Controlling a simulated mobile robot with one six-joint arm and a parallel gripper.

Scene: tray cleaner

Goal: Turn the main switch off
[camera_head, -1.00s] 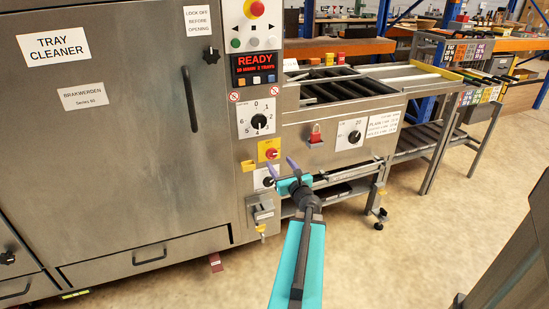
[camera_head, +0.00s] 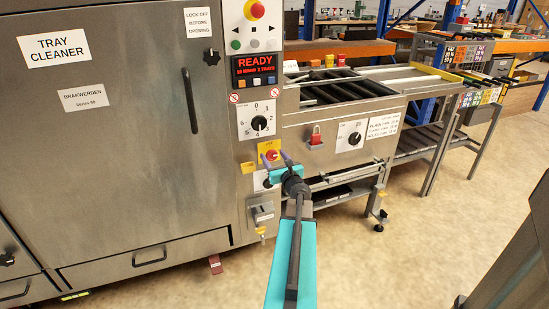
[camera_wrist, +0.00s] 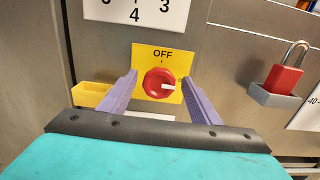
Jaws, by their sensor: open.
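The main switch (camera_wrist: 159,83) is a red round knob with a white pointer on a yellow plate (camera_wrist: 170,55) marked OFF at the top. In the wrist view the pointer is turned to the right, away from the OFF mark. The switch also shows in the head view (camera_head: 271,155), partly close behind my fingertips. My gripper (camera_wrist: 160,80) is open, with one purple finger on each side of the knob in the picture. I cannot tell whether the fingers touch it. My gripper also shows in the head view (camera_head: 277,163), in front of the panel.
A numbered dial (camera_head: 259,123) sits above the switch. A yellow holder (camera_wrist: 92,93) is left of the switch. A grey box (camera_head: 262,213) is below.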

